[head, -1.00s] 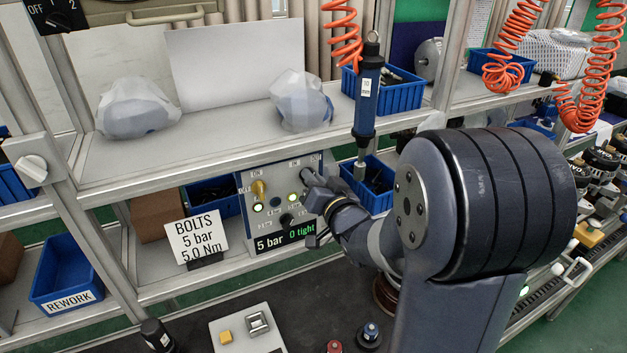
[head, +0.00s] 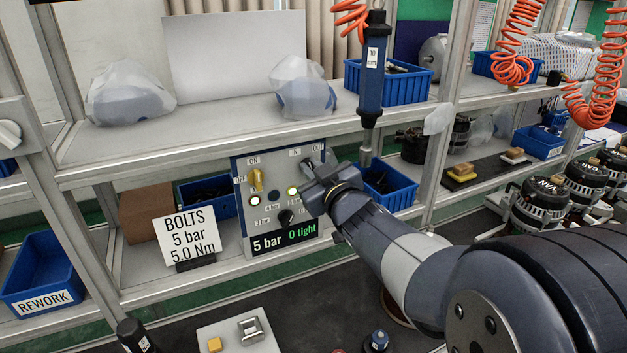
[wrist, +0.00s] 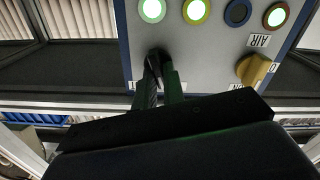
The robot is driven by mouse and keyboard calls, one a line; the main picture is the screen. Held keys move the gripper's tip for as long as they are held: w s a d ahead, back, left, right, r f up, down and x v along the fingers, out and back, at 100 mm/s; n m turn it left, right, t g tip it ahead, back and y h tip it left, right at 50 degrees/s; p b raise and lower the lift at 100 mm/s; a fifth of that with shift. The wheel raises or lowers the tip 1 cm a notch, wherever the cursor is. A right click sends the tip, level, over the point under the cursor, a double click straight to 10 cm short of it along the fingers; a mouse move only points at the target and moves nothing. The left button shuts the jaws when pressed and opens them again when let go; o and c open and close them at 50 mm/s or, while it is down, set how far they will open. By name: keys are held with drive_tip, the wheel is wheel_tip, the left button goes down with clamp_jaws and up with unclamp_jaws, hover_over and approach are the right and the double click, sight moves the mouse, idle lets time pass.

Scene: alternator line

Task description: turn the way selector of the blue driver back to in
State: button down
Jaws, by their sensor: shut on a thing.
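In the wrist view the selector's dark knob (wrist: 154,54) shows at the ends of the fingers. My gripper (head: 313,177) is shut on it, with its fingers (wrist: 160,80) close together. The selector's exact angle cannot be told.
A yellow air selector (head: 255,180) sits at the panel's upper left, with green-lit lamps (head: 254,201) below it. The display (head: 284,239) reads 5 bar, 0 tight. A BOLTS sign (head: 189,238) stands left of the panel. A blue bin (head: 392,190) stands close to its right.

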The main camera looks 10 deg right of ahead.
drive_tip(key=shift+f+n+b, duration=0.1)
drive_tip(key=shift+n+b, duration=0.6)
drive_tip(key=shift+n, duration=0.4)
drive_tip(key=c, duration=1.5)
unclamp_jaws()
drive_tip(key=shift+s, duration=0.1)
drive_tip(key=s+d+p, duration=0.1)
drive_tip(key=s+d, duration=0.1)
drive_tip(key=s, duration=0.8)
drive_tip(key=shift+s+p, duration=0.25)
drive_tip(key=shift+p, duration=0.05)
drive_tip(key=shift+w, duration=0.1)
